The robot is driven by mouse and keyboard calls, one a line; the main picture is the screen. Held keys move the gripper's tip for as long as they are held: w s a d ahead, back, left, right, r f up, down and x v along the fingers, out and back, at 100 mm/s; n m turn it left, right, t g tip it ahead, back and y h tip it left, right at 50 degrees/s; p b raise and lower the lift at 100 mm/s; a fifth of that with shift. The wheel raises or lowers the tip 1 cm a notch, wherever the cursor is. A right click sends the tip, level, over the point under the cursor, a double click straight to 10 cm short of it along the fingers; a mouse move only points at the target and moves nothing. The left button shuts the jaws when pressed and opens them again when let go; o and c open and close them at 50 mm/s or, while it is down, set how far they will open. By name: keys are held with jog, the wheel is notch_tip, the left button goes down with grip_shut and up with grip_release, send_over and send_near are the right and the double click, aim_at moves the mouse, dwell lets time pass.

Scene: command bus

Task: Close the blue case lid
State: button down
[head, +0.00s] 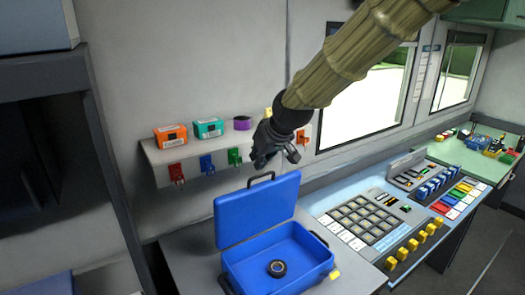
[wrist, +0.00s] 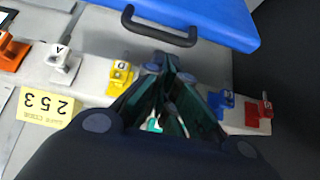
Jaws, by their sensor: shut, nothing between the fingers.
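The blue case (head: 275,262) stands open on a grey counter, with its blue lid (head: 256,207) raised at the back and a dark handle on the lid's top edge. A small dark round object (head: 277,268) lies inside the case. My gripper (head: 276,155) is above and behind the raised lid, near the wall shelf, apart from the lid. In the wrist view my gripper (wrist: 165,95) is shut and empty, with the lid (wrist: 205,18) and its handle (wrist: 160,32) just beyond the fingers.
A wall shelf (head: 160,153) holds an orange box (head: 170,135), a teal box (head: 208,128) and a purple item (head: 242,123). Coloured hooks hang along its front. A control panel (head: 370,222) with buttons and yellow switches stands right of the case. A dark cabinet fills the left.

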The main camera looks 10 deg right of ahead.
jog(key=shift+p+x, duration=0.45)
jog(key=shift+x, duration=1.2)
jog(key=shift+f+b, duration=0.2)
jog(key=shift+b, duration=0.1)
